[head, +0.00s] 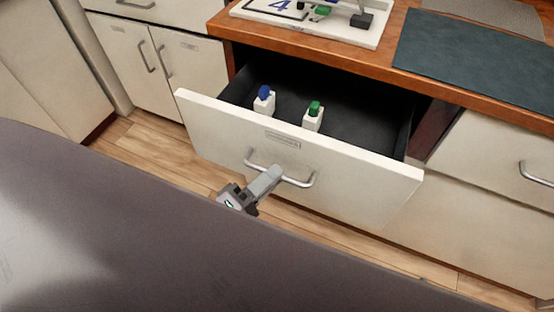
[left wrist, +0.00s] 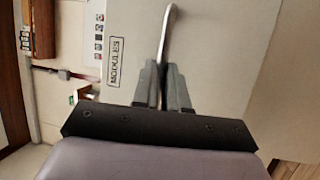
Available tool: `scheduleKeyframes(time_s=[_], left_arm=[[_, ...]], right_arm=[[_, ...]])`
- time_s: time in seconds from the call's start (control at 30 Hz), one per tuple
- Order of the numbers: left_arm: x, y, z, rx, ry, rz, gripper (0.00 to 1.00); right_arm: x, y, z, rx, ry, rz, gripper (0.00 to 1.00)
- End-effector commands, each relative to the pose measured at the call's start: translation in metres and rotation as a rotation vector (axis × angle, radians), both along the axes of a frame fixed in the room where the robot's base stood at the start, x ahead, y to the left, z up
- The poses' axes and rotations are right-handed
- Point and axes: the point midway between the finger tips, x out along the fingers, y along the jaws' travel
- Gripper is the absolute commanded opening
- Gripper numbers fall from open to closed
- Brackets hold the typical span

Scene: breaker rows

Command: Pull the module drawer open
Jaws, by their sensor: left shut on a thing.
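The module drawer (head: 350,182) is a cream-fronted drawer with a dark inside, and it stands pulled out from under the wooden counter in the head view. Its silver bar handle (head: 300,183) runs across the front. My left gripper (head: 277,173) is shut on the handle near its middle. In the left wrist view the fingers (left wrist: 161,88) close around the handle (left wrist: 166,40), beside the "MODULES" label (left wrist: 114,63). Inside the drawer stand a white module with a blue top (head: 264,100) and one with a green top (head: 313,116). My right gripper is not in view.
The wooden counter (head: 300,53) above holds a white board (head: 345,35) marked 4 with small parts on it, and a dark mat (head: 475,65). Closed cabinets (head: 490,160) flank the drawer. Wood floor (head: 150,150) shows below.

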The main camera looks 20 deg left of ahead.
Motion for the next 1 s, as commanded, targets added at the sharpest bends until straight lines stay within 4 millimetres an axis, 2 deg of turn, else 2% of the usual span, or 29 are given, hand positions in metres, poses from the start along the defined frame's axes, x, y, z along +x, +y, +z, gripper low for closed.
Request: scheduleKeyframes(time_s=[0.2, 0.4, 0.6, 1.0], left_arm=[[-0.032, 0.002, 0.001, 0.002, 0.002, 0.0, 0.0], [-0.05, 0.003, 0.001, 0.001, 0.0, 0.0, 0.0], [-0.059, 0.003, 0.0, 0.002, -0.001, 0.0, 0.0], [-0.06, 0.003, 0.0, 0.001, -0.002, 0.001, 0.0]], right_arm=[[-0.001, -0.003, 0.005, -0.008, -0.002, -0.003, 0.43], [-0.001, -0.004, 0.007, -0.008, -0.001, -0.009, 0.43], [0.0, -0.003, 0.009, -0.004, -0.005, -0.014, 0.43], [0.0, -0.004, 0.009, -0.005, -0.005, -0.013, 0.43]])
